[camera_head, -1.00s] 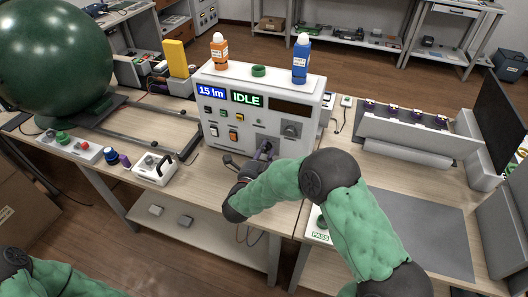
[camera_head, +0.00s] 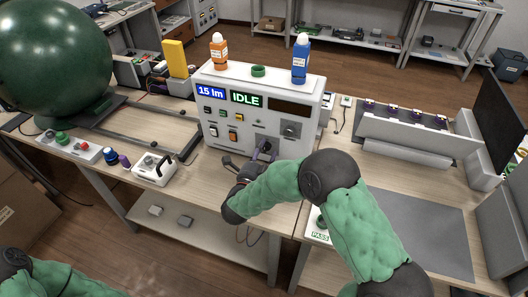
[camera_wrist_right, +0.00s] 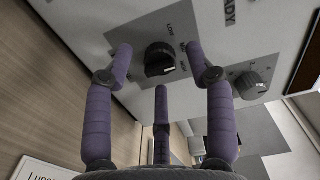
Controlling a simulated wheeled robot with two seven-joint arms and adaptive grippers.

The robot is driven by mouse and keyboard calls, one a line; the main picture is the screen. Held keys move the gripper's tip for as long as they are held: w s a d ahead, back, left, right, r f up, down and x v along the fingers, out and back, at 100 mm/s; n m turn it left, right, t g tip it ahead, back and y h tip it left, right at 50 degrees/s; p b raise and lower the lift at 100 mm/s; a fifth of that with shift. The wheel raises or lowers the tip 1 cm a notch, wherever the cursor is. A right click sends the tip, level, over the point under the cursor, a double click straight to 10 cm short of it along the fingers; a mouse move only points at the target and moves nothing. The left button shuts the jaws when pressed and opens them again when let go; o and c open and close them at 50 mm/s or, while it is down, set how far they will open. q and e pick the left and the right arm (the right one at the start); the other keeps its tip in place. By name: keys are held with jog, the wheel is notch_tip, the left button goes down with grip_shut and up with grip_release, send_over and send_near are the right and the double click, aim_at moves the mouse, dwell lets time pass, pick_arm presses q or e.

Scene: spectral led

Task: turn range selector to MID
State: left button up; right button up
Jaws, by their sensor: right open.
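The range selector is a black knob (camera_wrist_right: 160,58) on the pale front panel of a white instrument box (camera_head: 222,152). A pale mark on the knob points toward the lower right of that view. My right gripper (camera_wrist_right: 160,50) has its purple fingers spread, one on each side of the knob and a third below it, with gaps showing. In the head view my right gripper (camera_head: 262,150) is at the lower front of the box and hides the selector. My left gripper is out of view.
A second knob (camera_wrist_right: 252,85) sits right of the selector in the right wrist view. The box shows "15 lm" and "IDLE" (camera_head: 247,99).

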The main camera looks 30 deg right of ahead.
jog(key=v, duration=1.1)
jog(key=shift+s+a, duration=0.15)
jog(key=shift+a, duration=0.1)
